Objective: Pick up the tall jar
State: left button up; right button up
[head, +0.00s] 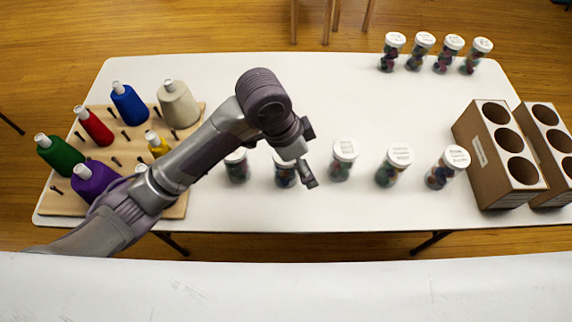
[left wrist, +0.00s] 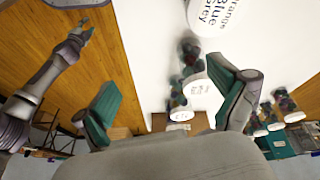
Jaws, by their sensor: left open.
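A row of clear jars with white lids stands along the table's near side in the head view, among them one jar (head: 343,162) just right of my left gripper (head: 307,178). Another jar (head: 285,172) is partly hidden behind that gripper. I cannot tell for certain which jar is the tall one. In the left wrist view my left gripper (left wrist: 170,92) is open and empty, with a lidded jar (left wrist: 197,90) farther off between its fingers. A close lid (left wrist: 215,15) reads "Orange Blue Grey". My right gripper (left wrist: 84,32) shows at the upper left; its jaw state is unclear.
Several more jars (head: 422,50) stand at the back right. Cardboard holders with round holes (head: 482,160) stand at the right end. A wooden peg board (head: 180,208) with coloured thread cones is at the left, under my left arm. The table's middle (head: 340,95) is clear.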

pick_arm(q)
jog(key=w+a+r+m+y, duration=0.2)
jog(key=w+a+r+y, duration=0.2)
jog(key=w+r, duration=0.2)
send_over(286, 167)
jog(key=w, duration=0.3)
notch_tip(286, 167, down, 8)
jog(key=shift+a+f+p, duration=0.15)
jog(key=shift+p, duration=0.25)
jog(key=shift+w+f+p, duration=0.15)
jog(key=shift+f+p, duration=0.45)
jog(key=shift+f, duration=2.15)
jog(key=shift+c, duration=0.4)
jog(key=c, duration=1.6)
